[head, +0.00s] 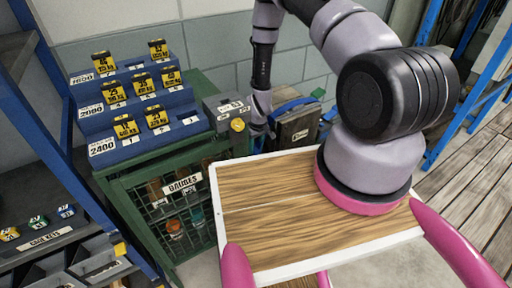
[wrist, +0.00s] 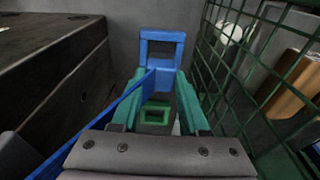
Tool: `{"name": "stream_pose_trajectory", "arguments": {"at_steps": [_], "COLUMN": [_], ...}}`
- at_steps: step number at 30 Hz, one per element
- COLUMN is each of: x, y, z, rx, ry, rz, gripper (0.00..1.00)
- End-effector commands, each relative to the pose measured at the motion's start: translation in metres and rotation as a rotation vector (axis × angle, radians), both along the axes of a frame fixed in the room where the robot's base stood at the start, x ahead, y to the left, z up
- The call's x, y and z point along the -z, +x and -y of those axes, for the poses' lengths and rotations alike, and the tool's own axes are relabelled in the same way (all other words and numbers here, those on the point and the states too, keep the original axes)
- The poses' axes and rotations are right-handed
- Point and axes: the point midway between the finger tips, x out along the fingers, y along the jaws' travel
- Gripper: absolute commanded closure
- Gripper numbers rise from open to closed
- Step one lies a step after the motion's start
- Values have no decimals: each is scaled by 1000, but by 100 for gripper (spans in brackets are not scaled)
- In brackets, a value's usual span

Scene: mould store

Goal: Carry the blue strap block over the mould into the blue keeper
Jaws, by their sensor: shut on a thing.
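My gripper (wrist: 158,98) is shut on the blue strap block (wrist: 160,80), held between its green fingertips. A blue strap (wrist: 100,125) runs from the block down to the lower left. A square, open blue frame, apparently the blue keeper (wrist: 162,35), stands straight ahead of the block in the wrist view. Its lower edge meets the block in the picture; I cannot tell whether they touch. The dark mould (wrist: 45,80) is at the left of the wrist view. In the head view the mould (head: 298,127) is right of my gripper (head: 262,132), which is partly hidden.
A small green frame (wrist: 155,113) shows between the fingers. A green wire-mesh cage (wrist: 255,80) stands close on the right in the wrist view. In the head view a green cabinet marked GAUGES (head: 180,185) carries blue steps with yellow weight tags.

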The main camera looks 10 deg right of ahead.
Motion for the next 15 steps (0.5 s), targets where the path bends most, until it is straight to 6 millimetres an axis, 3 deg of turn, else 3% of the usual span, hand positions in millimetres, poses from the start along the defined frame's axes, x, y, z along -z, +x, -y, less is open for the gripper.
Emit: {"name": "stream_pose_trajectory", "arguments": {"at_steps": [15], "x": [24], "y": [0], "z": [0], "rx": [1], "ry": [0], "rz": [0], "gripper": [100]}}
